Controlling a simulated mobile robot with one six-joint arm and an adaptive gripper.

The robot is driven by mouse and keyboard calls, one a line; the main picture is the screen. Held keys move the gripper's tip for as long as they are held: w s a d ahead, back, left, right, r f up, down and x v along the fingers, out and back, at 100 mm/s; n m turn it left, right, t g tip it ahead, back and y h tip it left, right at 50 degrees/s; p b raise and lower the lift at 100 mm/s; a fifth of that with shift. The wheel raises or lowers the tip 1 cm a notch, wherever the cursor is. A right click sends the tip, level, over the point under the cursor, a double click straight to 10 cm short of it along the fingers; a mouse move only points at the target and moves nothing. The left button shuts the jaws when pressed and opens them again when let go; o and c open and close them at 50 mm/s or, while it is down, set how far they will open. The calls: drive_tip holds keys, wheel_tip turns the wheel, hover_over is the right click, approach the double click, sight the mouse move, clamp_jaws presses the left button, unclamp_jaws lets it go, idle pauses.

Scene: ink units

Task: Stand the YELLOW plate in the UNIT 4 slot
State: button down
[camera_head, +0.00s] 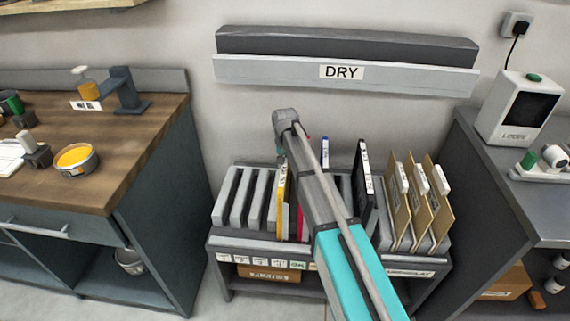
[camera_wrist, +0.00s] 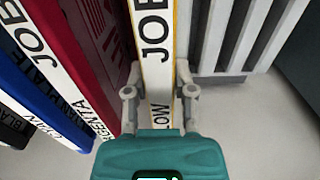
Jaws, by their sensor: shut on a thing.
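The yellow plate (camera_head: 281,190) is upright at the rack (camera_head: 235,243), right of several bare grey slots (camera_head: 246,196). In the wrist view its white, yellow-edged spine (camera_wrist: 155,60) reads "JOB" and ends in "OW". My gripper (camera_wrist: 158,95) is shut on this spine, a finger on each side. In the head view my arm hides the gripper. I cannot tell how deep the plate sits. Small labels (camera_head: 240,258) run along the rack's front; which one is UNIT 4 is too small to read.
A magenta plate (camera_wrist: 85,60) stands close left of the yellow one in the wrist view, then blue (camera_wrist: 50,100) and black plates. Empty slots (camera_wrist: 240,35) lie to the right. In the head view, brown boards (camera_head: 420,205) fill the rack's right end. A DRY shelf (camera_head: 270,72) hangs above.

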drive_tip(key=shift+c, duration=1.9)
unclamp_jaws()
drive_tip(key=shift+f, duration=0.1)
